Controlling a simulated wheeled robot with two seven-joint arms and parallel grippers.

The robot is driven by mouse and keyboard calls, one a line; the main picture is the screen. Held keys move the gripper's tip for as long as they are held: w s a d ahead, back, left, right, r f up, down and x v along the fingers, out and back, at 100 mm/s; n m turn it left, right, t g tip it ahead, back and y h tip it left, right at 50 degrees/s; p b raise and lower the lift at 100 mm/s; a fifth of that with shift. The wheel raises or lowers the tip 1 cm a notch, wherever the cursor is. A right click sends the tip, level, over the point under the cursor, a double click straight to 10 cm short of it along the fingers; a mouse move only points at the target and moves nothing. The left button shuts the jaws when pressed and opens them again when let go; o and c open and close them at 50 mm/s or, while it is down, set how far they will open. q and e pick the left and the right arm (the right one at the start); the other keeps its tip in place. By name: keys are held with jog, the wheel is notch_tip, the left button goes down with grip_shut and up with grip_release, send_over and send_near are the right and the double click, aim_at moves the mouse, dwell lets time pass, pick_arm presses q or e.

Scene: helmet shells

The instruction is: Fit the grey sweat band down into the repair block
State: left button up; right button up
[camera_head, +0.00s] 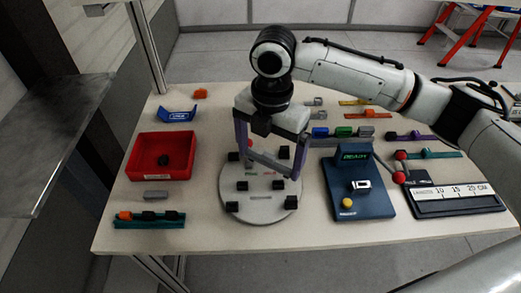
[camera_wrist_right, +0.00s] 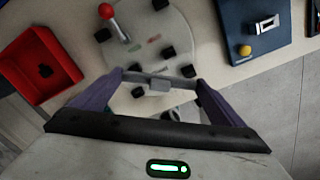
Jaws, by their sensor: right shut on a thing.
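My right gripper (camera_head: 270,163) is over the round grey plate, its purple fingers spread wide. It is shut on a grey bar-like piece, seemingly the grey sweat band (camera_head: 268,159). In the right wrist view, the band (camera_wrist_right: 159,83) spans the fingertips (camera_wrist_right: 160,79), with a thicker middle. The round grey plate (camera_head: 262,208), which I take as the repair block, carries several black blocks (camera_head: 242,186) and also shows in the wrist view (camera_wrist_right: 172,27). The band appears above the plate; I cannot tell whether it touches anything. My left gripper is not in view.
A red-knobbed lever (camera_wrist_right: 106,11) stands on the plate. A red tray (camera_head: 133,165) is left of it, with a grey piece (camera_head: 156,194) and a green rack (camera_head: 120,222) in front. A blue device (camera_head: 372,207) stands right. Several colored parts lie behind.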

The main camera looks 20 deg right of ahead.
jog(key=n, duration=0.2)
jog(key=w+a+n, duration=0.1)
jog(key=n, duration=0.1)
jog(key=shift+f, duration=0.15)
jog(key=n, duration=0.2)
jog(key=shift+w+a+f+n, duration=0.15)
jog(key=shift+w+f+n, duration=0.05)
jog(key=shift+w+n, duration=0.2)
jog(key=shift+s+f, duration=0.1)
jog(key=shift+f+b, duration=0.65)
jog(key=shift+f, duration=2.15)
jog(key=shift+r, duration=0.1)
jog(key=shift+p, duration=0.65)
